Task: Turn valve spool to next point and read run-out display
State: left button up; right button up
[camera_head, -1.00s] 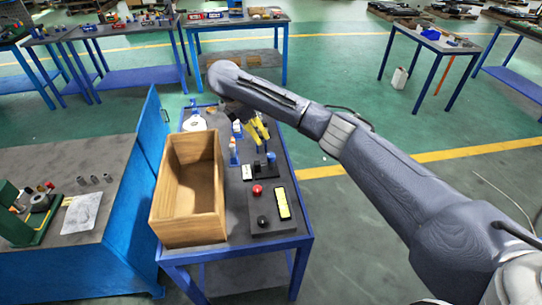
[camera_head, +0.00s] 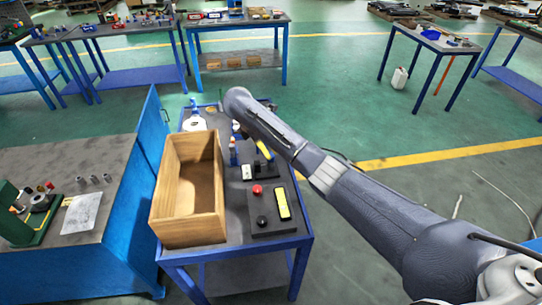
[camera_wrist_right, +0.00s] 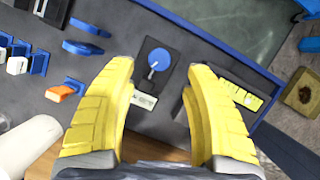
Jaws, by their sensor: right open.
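My right gripper (camera_wrist_right: 162,75) is open in the wrist view, with two yellow fingers spread apart. Between and beyond its fingertips are a round blue part (camera_wrist_right: 159,59) with a thin silver pin on a black base, and a small white label (camera_wrist_right: 145,101). Nothing is held. In the head view the yellow fingers (camera_head: 264,150) are mostly hidden behind my right arm, above the cart top. A black panel with a red button, a black knob and a yellow strip (camera_head: 283,204) lies on the near end. I cannot identify the valve spool. My left gripper is not in view.
An open wooden box (camera_head: 188,238) stands on the cart's left side. A blue bench (camera_head: 130,225) is left of it. In the wrist view, blue parts (camera_wrist_right: 85,35) and an orange-tipped piece (camera_wrist_right: 62,92) lie left of the gripper.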

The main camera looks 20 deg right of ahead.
aim_at(271, 162)
jog(key=shift+x, duration=3.05)
jog(key=shift+r, duration=0.1)
grip_shut()
